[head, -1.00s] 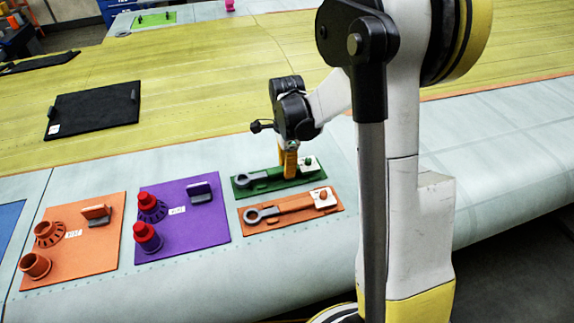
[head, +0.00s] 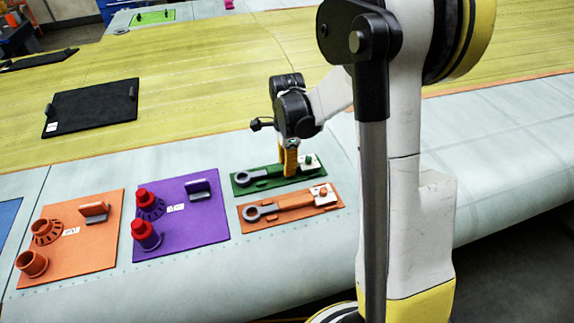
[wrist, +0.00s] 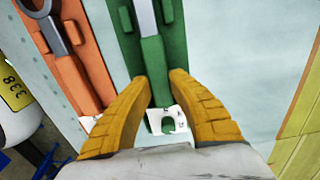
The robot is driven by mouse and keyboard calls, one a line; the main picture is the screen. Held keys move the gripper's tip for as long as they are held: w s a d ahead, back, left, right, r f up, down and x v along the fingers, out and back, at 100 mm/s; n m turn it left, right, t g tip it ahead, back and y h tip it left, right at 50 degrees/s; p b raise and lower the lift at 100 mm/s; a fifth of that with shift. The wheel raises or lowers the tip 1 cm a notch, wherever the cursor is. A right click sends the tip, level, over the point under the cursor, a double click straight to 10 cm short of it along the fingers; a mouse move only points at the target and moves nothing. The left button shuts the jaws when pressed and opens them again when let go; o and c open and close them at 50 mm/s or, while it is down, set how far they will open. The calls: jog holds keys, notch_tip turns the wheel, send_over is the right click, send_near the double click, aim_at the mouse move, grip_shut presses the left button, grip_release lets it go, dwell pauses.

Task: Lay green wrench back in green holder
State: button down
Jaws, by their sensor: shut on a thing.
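The green wrench (wrist: 153,62) has a grey shaft and a green handle. It lies along the green holder (wrist: 175,30), its grey ring end at the left in the head view (head: 243,179). My gripper (wrist: 159,78) has its two yellow fingers on either side of the green handle and is shut on it. In the head view my gripper (head: 290,172) points down at the right part of the green holder. The fingers hide part of the handle there. I cannot tell whether the wrench is fully seated.
An orange holder (head: 333,209) with another wrench (head: 290,204) lies in front of the green one. Purple (head: 205,230) and orange (head: 95,255) boards with cups lie to the left.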

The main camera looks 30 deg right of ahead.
jog(key=shift+f, duration=0.35)
jog(key=c, duration=1.2)
grip_release()
jog(key=shift+r, duration=0.1)
jog(key=shift+c, duration=0.2)
notch_tip(320, 180, up, 12)
